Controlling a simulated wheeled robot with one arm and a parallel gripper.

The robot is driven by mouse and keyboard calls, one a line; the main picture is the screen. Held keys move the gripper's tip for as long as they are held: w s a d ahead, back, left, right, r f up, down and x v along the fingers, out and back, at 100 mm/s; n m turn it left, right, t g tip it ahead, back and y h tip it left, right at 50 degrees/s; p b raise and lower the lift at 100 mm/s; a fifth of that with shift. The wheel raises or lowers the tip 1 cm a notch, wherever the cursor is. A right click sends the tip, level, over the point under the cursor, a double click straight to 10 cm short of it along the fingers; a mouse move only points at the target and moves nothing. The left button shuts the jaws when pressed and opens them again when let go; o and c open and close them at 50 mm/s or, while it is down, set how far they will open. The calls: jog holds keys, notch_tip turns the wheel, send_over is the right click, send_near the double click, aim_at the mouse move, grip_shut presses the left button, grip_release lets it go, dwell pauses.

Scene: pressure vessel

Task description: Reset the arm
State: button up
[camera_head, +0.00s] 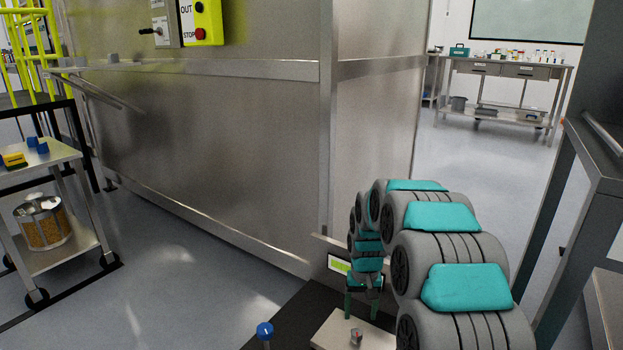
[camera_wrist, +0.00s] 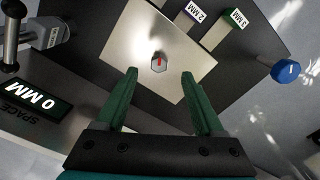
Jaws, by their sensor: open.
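My arm, grey with teal covers, reaches forward and down at the lower right of the head view. My gripper (camera_wrist: 160,88) shows in the wrist view with its two green fingers spread apart and nothing between them. In the head view my gripper (camera_head: 362,302) points down over a light metal plate (camera_head: 330,330). A small grey knob with a red mark (camera_wrist: 159,62) stands on the plate (camera_wrist: 125,45), just beyond the fingertips in the wrist view and apart from them.
A display reading 0 MM (camera_wrist: 38,105), labelled blocks (camera_wrist: 236,18) and a blue knob (camera_wrist: 285,70) surround the plate. A steel enclosure (camera_head: 220,150) stands close ahead. A cart (camera_head: 60,258) is at left. Open floor (camera_head: 180,270) lies between them.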

jog(key=s+r+p, duration=0.2)
jog(key=s+r, duration=0.8)
jog(key=s+r+p, duration=0.2)
jog(key=s+r, duration=0.3)
jog(key=s, duration=1)
jog(key=s+r+n+g+p, duration=0.1)
jog(key=s+r, duration=0.4)
jog(key=s, duration=1.1)
jog(key=shift+s+r+g+p, duration=0.15)
jog(key=shift+g+p, duration=0.15)
jog(key=shift+p, duration=0.05)
